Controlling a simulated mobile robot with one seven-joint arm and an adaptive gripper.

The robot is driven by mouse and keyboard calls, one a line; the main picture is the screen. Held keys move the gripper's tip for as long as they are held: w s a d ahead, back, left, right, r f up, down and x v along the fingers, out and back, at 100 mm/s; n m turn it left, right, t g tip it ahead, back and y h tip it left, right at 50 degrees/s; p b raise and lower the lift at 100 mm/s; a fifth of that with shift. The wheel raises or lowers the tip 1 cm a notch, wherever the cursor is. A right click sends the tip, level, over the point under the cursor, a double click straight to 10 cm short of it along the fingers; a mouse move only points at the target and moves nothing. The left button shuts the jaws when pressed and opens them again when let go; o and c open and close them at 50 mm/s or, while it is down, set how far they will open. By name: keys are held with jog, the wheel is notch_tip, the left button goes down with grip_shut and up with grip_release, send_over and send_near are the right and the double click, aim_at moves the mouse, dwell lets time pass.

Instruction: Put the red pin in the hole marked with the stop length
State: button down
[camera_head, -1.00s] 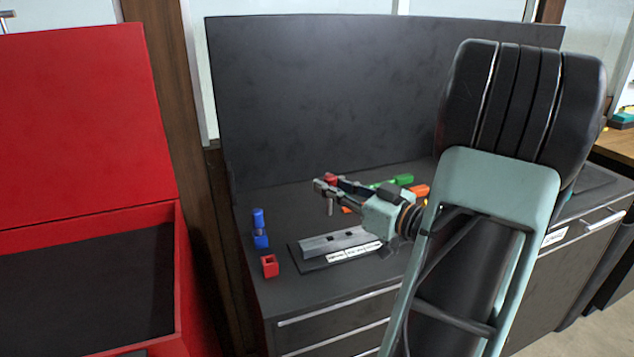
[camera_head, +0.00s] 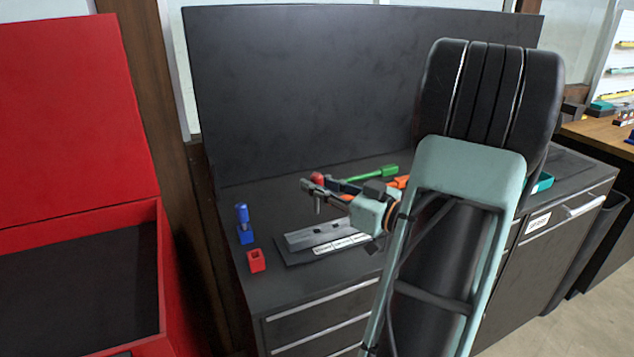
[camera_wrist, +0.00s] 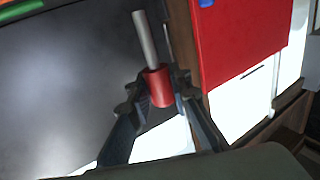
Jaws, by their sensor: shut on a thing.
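The red pin has a red head (camera_wrist: 160,87) and a grey metal shaft (camera_wrist: 146,40). My gripper (camera_head: 314,184) is shut on the red head, which also shows in the head view (camera_head: 317,178). The shaft hangs down, about upright, above the grey stop block (camera_head: 310,238) and clear of it. The block lies on a dark base plate on the bench. White labels (camera_head: 342,245) run along its front side; their writing is too small to read. Dark spots show on the block's top, but I cannot tell the holes apart.
A blue pin (camera_head: 242,213) stands in a blue holder (camera_head: 246,235) left of the block. A red holder (camera_head: 256,261) stands before it, with a dark opening on top. A red box (camera_head: 130,219) stands left.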

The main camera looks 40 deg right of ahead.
aim_at(317, 213)
jog(key=shift+f+b, duration=1.05)
jog(key=shift+f, duration=0.8)
jog(key=shift+f+b, duration=1)
jog(key=shift+f, duration=0.85)
dwell(0.4)
jog(key=c, duration=1.7)
grip_release()
jog(key=v, duration=1.2)
jog(key=shift+w, duration=0.1)
